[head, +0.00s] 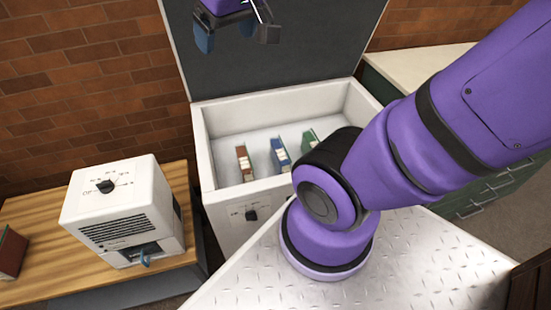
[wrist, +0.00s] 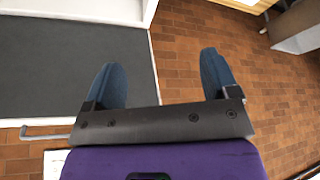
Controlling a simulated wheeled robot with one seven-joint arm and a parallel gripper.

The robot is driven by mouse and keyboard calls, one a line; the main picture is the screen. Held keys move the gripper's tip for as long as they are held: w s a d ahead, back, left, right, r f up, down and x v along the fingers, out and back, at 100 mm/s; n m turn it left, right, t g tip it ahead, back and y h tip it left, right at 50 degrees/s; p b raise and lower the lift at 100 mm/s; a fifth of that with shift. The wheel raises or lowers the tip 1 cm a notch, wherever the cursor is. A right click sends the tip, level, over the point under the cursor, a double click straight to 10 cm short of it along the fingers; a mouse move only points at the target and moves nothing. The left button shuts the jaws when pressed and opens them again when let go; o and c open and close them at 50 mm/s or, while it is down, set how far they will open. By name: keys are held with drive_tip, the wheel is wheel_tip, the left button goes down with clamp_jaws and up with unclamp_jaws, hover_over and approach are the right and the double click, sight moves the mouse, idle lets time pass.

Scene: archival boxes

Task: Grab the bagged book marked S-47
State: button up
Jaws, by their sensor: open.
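Three upright books stand inside the white open-topped chest (head: 203,150): a red-brown one (head: 244,163), a blue one (head: 280,154) and a green one (head: 309,139). Each of the first two shows a pale label on its spine. The markings are too small to read, so I cannot tell which is S-47. My gripper (head: 236,38) is at the top of the head view, in front of the raised lid and well above the books. Its blue fingers are apart and empty, as the wrist view (wrist: 163,65) also shows. No book shows in the wrist view.
The raised dark lid (head: 300,60) stands behind the chest. It appears to be the grey panel (wrist: 60,70) in the wrist view. A white device (head: 125,200) stands on a wooden table (head: 50,212) at left, with another red book (head: 10,253). A pale-topped green cabinet (head: 425,68) stands at right.

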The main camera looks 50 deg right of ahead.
drive_tip(key=w+d+f+m, duration=0.2)
drive_tip(key=w+d+f, duration=0.6)
drive_tip(key=w+f, duration=0.15)
drive_tip(key=m+g+h, duration=0.1)
drive_tip(key=m+g, duration=0.1)
drive_tip(key=m, duration=0.2)
hover_over(280, 149)
drive_tip(key=s+a, duration=0.1)
drive_tip(key=s, duration=0.2)
drive_tip(key=f, duration=4)
drive_tip(key=shift+w+a, duration=0.15)
drive_tip(key=shift+a, duration=0.05)
drive_tip(key=shift+f, duration=0.3)
drive_tip(key=x, duration=0.4)
drive_tip(key=shift+d+f, duration=0.1)
drive_tip(key=shift+f, duration=0.3)
drive_tip(key=shift+w+x, duration=0.15)
drive_tip(key=shift+x, duration=1.3)
drive_tip(key=shift+w+x, duration=0.2)
drive_tip(key=shift+x, duration=1.2)
drive_tip(key=shift+r, duration=0.15)
drive_tip(key=c, duration=1.4)
